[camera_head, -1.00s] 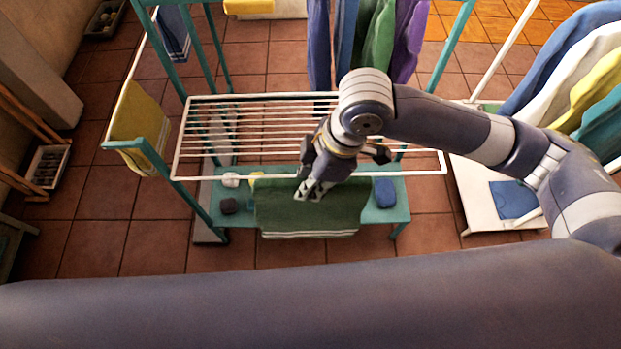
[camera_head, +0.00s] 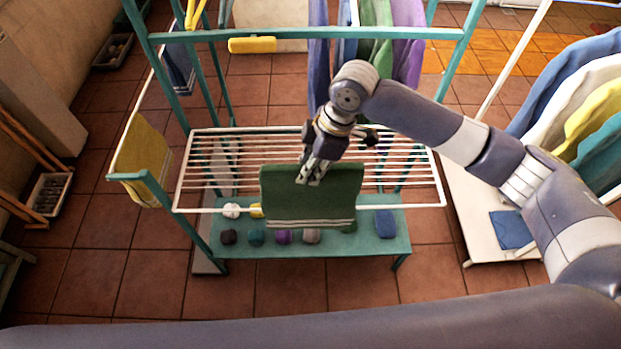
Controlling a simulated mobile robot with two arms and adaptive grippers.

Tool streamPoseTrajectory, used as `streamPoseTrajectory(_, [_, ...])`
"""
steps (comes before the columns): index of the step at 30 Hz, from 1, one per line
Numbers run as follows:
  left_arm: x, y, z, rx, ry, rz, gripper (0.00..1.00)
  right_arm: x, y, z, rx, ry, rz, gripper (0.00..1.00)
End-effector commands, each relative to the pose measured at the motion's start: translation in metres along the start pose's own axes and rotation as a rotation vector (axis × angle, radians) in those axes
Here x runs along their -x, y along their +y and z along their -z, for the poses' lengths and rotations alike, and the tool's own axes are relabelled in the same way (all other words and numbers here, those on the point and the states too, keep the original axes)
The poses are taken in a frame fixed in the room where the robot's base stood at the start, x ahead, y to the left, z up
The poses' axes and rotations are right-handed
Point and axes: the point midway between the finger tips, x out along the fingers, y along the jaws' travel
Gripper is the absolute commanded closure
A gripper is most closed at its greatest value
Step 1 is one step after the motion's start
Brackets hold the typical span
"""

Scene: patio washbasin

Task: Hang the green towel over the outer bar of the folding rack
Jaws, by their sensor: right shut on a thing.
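The green towel (camera_head: 312,200), with white stripes near its lower edge, hangs from my right gripper (camera_head: 311,174). That gripper is shut on its top edge. The folding rack (camera_head: 215,150) has white bars on a teal frame. Its outer bar (camera_head: 405,206) runs along the near side. The towel's upper part is higher in the picture than this bar, and its lower edge is below it. The towel hides the bar's middle; I cannot tell whether they touch. My left gripper is not in view.
A teal shelf (camera_head: 375,250) under the rack holds several small rolled items and a blue folded cloth (camera_head: 385,223). A yellow towel (camera_head: 143,160) hangs at the left. Coloured towels (camera_head: 580,110) hang at the right. Tiled floor in front is clear.

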Motion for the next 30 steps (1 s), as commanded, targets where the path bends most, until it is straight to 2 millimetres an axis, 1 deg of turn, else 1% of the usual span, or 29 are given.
streamPoseTrajectory(3, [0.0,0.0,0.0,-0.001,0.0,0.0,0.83,0.0,0.004,0.0,0.0,0.002,-0.001,1.0])
streamPoseTrajectory(17, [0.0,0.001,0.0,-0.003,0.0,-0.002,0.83,0.0,0.007,0.0,-0.001,0.001,-0.002,1.0])
streamPoseTrajectory(30, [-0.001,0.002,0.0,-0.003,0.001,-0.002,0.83,0.001,0.035,0.0,-0.002,0.001,-0.003,1.0])
